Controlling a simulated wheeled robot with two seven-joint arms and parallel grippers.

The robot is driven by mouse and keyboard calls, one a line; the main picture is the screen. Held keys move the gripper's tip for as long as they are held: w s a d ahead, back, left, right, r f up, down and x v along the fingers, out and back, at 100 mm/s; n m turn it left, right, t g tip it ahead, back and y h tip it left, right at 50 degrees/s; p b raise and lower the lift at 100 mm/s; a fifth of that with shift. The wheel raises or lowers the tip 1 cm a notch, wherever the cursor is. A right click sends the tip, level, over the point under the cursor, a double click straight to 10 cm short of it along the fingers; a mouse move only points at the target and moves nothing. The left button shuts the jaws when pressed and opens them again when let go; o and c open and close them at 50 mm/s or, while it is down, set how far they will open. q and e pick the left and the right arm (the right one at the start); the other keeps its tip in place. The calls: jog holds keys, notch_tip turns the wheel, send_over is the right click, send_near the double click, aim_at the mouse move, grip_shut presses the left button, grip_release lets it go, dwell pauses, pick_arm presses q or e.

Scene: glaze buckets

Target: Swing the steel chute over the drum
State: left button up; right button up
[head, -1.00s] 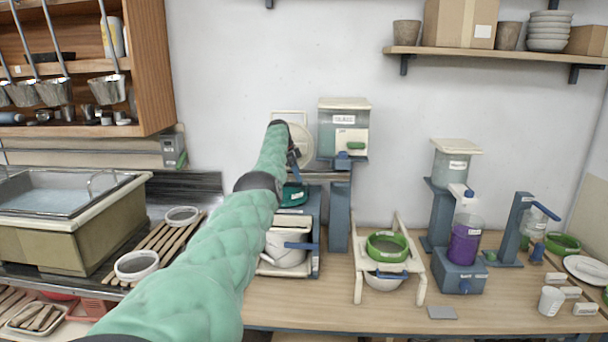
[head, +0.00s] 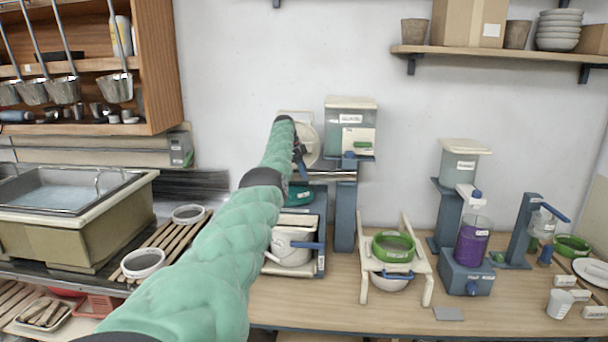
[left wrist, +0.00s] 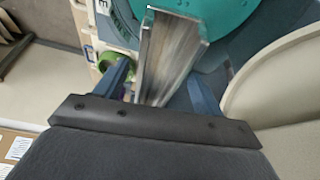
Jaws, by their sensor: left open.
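The steel chute (head: 330,174) is a grey open channel under the clear tank on the blue post in the head view. In the left wrist view the chute (left wrist: 168,60) runs between the two blue fingers of my left gripper (left wrist: 158,72), which is open with its fingers apart on either side of it. In the head view my left gripper (head: 302,162) is at the chute's left end, partly hidden by my arm. A teal round vessel (head: 299,197), which looks like the drum, sits below; my arm covers part of it. My right gripper is not in view.
A cream round disc (head: 309,145) stands close behind my left gripper. The clear tank (head: 349,117) is above the chute. A white pitcher (head: 290,250) stands below the teal vessel. A green-rimmed sieve (head: 393,248) on a cream stand is to the right.

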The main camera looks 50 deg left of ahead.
pick_arm(q)
jog(key=b+v, duration=0.1)
jog(key=v, duration=0.3)
jog(key=shift+s+a+r, duration=0.1)
jog(key=shift+s+r, duration=0.05)
jog(key=shift+r, duration=0.1)
jog(key=shift+b+v, duration=0.35)
jog(key=shift+v, duration=0.6)
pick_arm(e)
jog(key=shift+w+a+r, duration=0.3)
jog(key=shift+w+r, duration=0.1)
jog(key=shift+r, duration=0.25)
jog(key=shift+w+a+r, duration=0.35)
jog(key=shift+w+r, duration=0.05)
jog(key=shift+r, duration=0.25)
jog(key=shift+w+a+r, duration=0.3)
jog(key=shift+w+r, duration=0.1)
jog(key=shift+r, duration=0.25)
pick_arm(q)
jog(key=shift+r, duration=0.1)
jog(key=shift+c, duration=0.2)
